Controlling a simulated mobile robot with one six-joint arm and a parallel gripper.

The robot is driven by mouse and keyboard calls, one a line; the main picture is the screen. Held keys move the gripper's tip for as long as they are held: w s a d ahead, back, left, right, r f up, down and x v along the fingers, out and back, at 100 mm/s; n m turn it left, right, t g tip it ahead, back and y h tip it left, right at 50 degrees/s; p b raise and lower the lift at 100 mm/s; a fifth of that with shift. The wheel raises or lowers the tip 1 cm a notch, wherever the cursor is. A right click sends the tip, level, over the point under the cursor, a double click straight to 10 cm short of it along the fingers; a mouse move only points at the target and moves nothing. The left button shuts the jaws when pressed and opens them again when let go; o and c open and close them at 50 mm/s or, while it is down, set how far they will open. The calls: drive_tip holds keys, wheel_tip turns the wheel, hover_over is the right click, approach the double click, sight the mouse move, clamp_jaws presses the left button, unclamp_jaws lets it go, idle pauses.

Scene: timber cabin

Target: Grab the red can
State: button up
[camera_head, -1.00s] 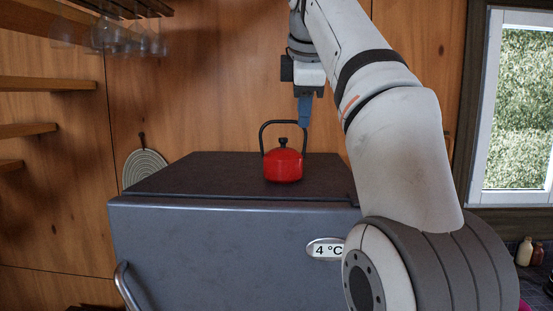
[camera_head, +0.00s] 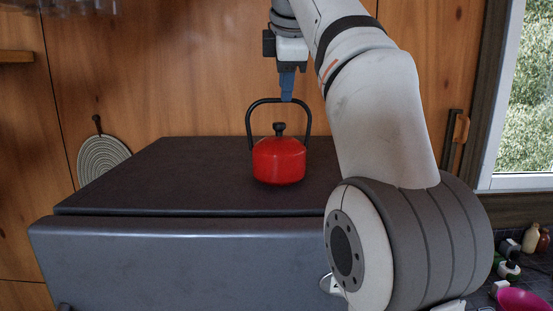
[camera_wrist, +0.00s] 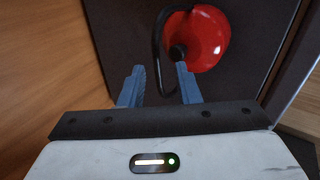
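No red can shows in these views. The red object is a kettle (camera_head: 279,161) with a black knob and a tall black arched handle, standing upright on the dark fridge top (camera_head: 190,170). My gripper (camera_head: 287,99) points down at the top of the kettle's handle in the head view. In the wrist view the kettle (camera_wrist: 208,40) lies ahead and to the right. There my gripper (camera_wrist: 160,78) is open, its two blue fingers apart, with nothing held. The black handle (camera_wrist: 160,45) shows ahead, between the fingertips in the picture. I cannot tell whether they touch.
A round woven mat (camera_head: 102,161) hangs on the wooden wall at the left. A window (camera_head: 525,100) is at the right. Bottles (camera_head: 530,238) and a pink bowl (camera_head: 522,300) stand at the lower right. The fridge top around the kettle is clear.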

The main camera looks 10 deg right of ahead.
hover_over(279, 139)
drive_tip(key=w+d, duration=0.1)
drive_tip(key=w, duration=0.1)
wheel_tip(279, 139, down, 4)
drive_tip(key=shift+s+f+b, duration=0.1)
drive_tip(key=shift+b, duration=0.2)
drive_tip(key=shift+s, duration=0.15)
clamp_jaws()
idle(1.0)
